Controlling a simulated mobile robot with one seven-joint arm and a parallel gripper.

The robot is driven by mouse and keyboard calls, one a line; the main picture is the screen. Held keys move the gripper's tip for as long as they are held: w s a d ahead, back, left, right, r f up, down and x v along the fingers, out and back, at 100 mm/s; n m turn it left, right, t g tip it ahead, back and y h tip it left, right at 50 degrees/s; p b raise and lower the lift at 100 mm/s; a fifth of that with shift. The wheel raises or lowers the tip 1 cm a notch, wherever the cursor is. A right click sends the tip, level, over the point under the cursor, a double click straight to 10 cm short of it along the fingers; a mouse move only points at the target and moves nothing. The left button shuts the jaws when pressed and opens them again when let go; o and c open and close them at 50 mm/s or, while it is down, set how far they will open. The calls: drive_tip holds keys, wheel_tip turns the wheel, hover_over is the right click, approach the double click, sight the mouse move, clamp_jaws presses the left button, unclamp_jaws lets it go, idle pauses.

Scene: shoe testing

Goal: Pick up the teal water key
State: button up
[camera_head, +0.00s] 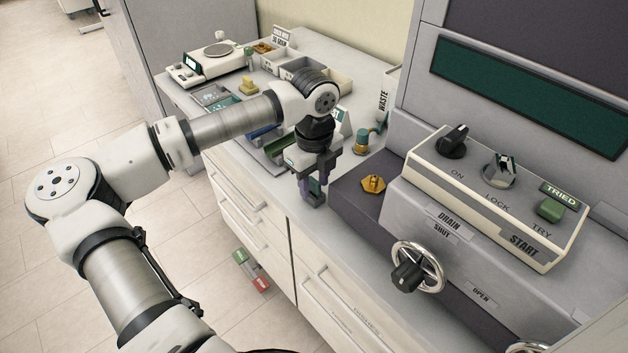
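A small upright piece with a teal top and a brass-yellow base (362,141) stands on the counter, just right of my wrist; it looks like the teal water key, though its shape is too small to be sure. My gripper (313,195) points down near the counter's front edge, to the left of and nearer than the teal piece, and apart from it. Its fingers are seen at an angle, and I cannot tell how far apart they are or whether anything is between them.
A yellow key-like knob (373,184) sits on the machine's dark ledge. The control box (490,195) and drain handwheel (418,267) stand to the right. A scale (213,52), bins (300,68) and a yellow piece (248,87) are at the back. My forearm crosses above the trays.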

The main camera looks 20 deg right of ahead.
drive_tip(key=shift+f, duration=0.15)
drive_tip(key=shift+c, duration=0.2)
clamp_jaws()
